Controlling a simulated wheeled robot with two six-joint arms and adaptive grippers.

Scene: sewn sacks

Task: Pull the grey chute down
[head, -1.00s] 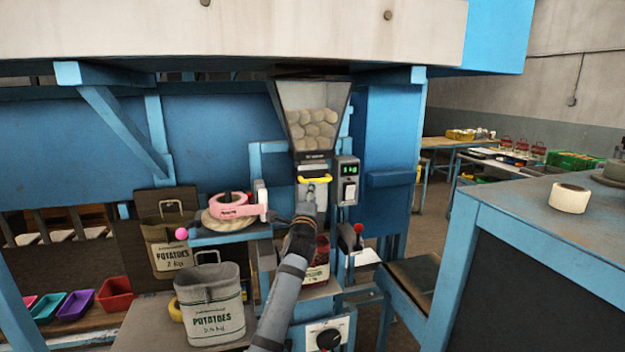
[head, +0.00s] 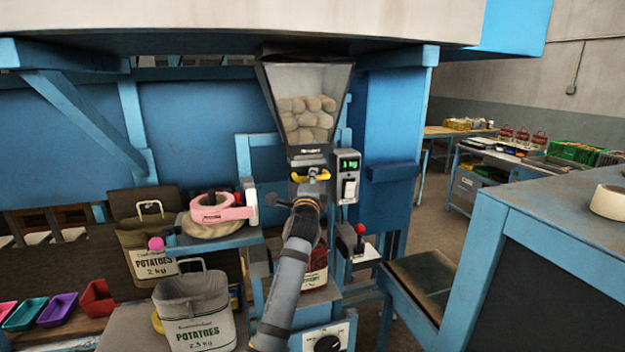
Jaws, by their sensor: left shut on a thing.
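The grey chute (head: 303,158) sits under a clear hopper (head: 306,112) of potatoes, with a yellow handle (head: 297,178) across its front. My left gripper (head: 313,177) is at this handle and shut on it, covering its middle. The arm rises to it from below. A potato sack (head: 316,277) with a red band stands below the chute, partly hidden behind my arm. My right gripper is not in view.
A scale display box (head: 348,176) with a switch is just right of the chute. A red-knobbed lever (head: 360,231) stands lower right. A pink tape dispenser (head: 222,211) and an open potato sack (head: 195,310) are at left. A blue-framed bench (head: 500,225) fills the right.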

